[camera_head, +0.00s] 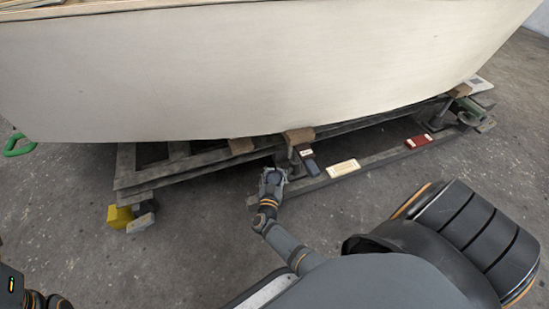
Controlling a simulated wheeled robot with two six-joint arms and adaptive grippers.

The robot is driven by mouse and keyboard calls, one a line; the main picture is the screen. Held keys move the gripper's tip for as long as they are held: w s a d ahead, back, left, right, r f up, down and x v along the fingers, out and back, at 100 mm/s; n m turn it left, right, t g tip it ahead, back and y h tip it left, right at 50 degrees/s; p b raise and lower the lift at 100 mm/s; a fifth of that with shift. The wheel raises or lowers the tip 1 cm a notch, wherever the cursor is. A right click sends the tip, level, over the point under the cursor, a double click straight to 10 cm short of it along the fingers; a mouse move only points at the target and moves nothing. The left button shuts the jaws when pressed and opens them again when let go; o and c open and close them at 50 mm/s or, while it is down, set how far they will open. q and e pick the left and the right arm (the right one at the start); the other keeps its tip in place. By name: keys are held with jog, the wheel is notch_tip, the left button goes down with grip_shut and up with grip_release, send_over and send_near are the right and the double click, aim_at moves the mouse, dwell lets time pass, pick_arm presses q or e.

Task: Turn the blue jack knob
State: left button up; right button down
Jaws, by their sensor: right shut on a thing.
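My right gripper (272,177) reaches down to the near end of the cradle beam, beside a dark blue block with a pale label (308,162). Its jaws are closed around a small dark bluish part, which I take to be the blue jack knob. The fingers hide most of the knob, so its shape and turn angle cannot be made out. Part of my left arm shows in the bottom left corner; its gripper is out of frame.
The pale plywood hull (250,70) hangs low over the grey cradle frame (190,167). A cream block (342,168) and a red block (418,140) lie along the beam. A yellow block (119,216) is at the left corner. Floor in front is clear.

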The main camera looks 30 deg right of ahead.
jog(key=shift+s+f, duration=0.2)
jog(key=shift+g, duration=0.3)
jog(key=c, duration=0.9)
grip_release()
jog(key=shift+r, duration=0.1)
jog(key=shift+w, duration=0.1)
jog(key=shift+r, duration=0.2)
notch_tip(320, 180, up, 10)
jog(key=shift+f, duration=0.15)
